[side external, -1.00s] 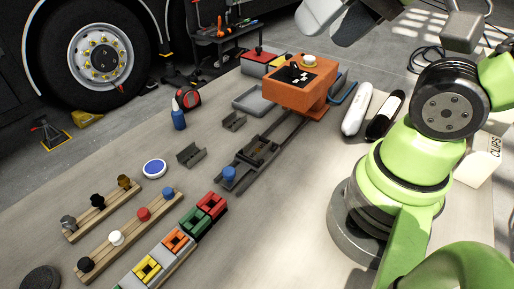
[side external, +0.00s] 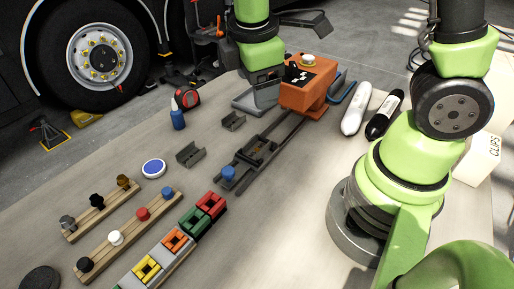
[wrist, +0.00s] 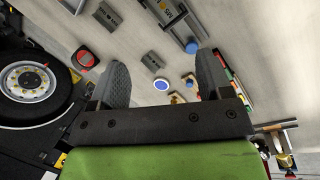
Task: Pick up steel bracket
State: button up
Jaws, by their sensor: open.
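Two small grey U-shaped steel brackets lie on the table in the side view. The nearer, larger one (side external: 190,155) is left of the dark rail fixture; the smaller one (side external: 233,121) is farther back. In the wrist view, one bracket (wrist: 153,62) shows between the fingers and the other (wrist: 108,14) lies at the upper left. My gripper (wrist: 163,62) is open and empty, its two dark fingers spread apart above the table. In the side view my arm's end hangs over the far side near the grey tray; its fingertips are not clear there.
The dark rail fixture (side external: 255,153) with a blue knob stands beside the brackets. Wooden peg racks (side external: 130,228) stand nearer.

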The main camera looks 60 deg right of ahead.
notch_tip(320, 180, down, 8)
jog(key=w+n+g+h, duration=0.1)
jog(key=w+n+h, duration=0.1)
jog(key=n, duration=0.4)
send_near(259, 148)
jog(key=shift+d+f+n, duration=0.3)
jog(key=shift+f, duration=0.3)
jog(key=x, duration=0.6)
jog(key=c, duration=1.1)
jog(key=shift+r, duration=0.15)
